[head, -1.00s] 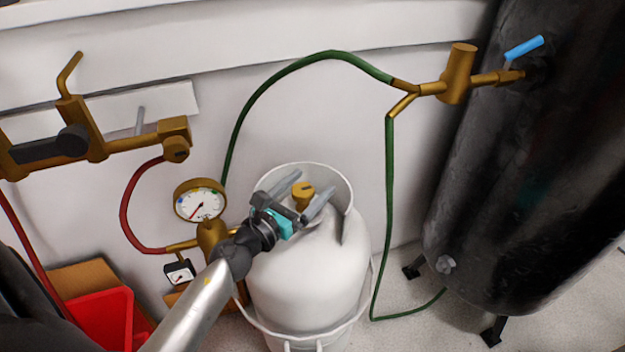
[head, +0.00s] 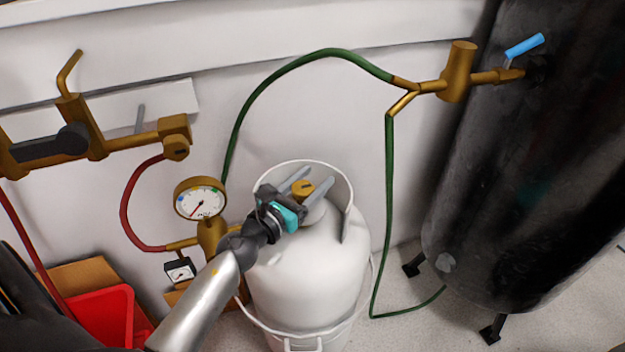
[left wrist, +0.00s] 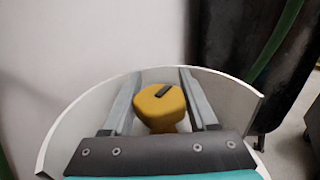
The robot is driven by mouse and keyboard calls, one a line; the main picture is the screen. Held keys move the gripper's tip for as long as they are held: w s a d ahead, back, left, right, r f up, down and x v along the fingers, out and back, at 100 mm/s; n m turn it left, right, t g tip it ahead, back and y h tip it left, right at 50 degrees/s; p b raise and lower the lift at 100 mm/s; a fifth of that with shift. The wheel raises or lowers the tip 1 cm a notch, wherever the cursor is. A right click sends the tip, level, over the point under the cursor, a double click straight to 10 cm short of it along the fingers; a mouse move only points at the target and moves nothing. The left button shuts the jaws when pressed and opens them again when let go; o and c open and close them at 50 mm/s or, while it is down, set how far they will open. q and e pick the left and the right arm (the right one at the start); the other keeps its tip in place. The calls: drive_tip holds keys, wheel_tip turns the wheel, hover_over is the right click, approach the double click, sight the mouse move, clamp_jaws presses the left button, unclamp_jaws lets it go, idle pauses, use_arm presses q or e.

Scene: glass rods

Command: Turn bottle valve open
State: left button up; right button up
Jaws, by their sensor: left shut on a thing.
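The bottle valve is a brass knob (head: 302,187) with a dark slot on top, standing on the white gas bottle (head: 305,275) inside its white collar. In the left wrist view the knob (left wrist: 160,106) sits between the two grey fingers, with its slot tilted up to the right. My left gripper (head: 313,181) reaches in from the lower left with its fingers on either side of the knob, shut on it. The knob's lower part is partly hidden by the gripper. My right gripper is not in view.
A pressure gauge (head: 200,199) on brass fittings stands just left of the bottle. A green hose (head: 389,220) hangs to its right. A black tank (head: 525,170) with a blue-handled valve (head: 524,46) stands at right. A red bin (head: 105,315) is at lower left.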

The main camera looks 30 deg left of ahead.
use_arm(q)
drive_tip(key=c, duration=0.5)
